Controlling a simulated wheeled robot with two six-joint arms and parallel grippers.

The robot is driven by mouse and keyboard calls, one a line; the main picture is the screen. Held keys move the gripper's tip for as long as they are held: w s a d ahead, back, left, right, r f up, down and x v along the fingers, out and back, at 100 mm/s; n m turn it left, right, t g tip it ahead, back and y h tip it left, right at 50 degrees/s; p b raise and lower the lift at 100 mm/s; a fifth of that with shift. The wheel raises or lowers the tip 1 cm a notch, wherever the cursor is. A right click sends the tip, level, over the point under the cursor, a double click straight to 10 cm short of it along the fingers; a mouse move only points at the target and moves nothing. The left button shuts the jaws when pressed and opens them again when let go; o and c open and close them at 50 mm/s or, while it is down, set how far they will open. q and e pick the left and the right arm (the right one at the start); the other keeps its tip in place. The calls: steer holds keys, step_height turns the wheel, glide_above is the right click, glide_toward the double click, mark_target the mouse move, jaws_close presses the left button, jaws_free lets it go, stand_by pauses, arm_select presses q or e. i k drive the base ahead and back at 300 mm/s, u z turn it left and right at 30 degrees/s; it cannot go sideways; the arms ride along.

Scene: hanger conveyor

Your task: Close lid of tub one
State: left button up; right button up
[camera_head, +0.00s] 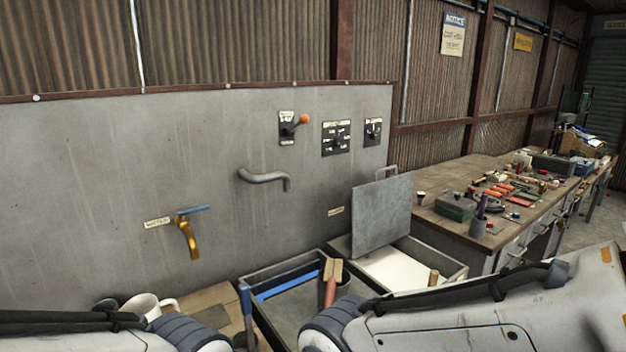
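Two rectangular tubs stand side by side below the grey wall panel. The right tub (450,267) has white contents. The left tub (262,318) is open at the top, with a blue strip and dark grey inside. I cannot read which one is tub one. My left arm crosses the bottom left and my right arm the bottom right, partly hiding the tub fronts. Neither gripper shows.
The panel carries a brass tap (187,238), a grey spout (265,179) and an orange-knobbed lever (294,127). A cluttered workbench (440,191) stands at the right.

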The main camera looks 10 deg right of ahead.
mark_target(381, 209)
steer(key=z, duration=1.9)
steer(key=i, duration=2)
steer(key=u, duration=2.85)
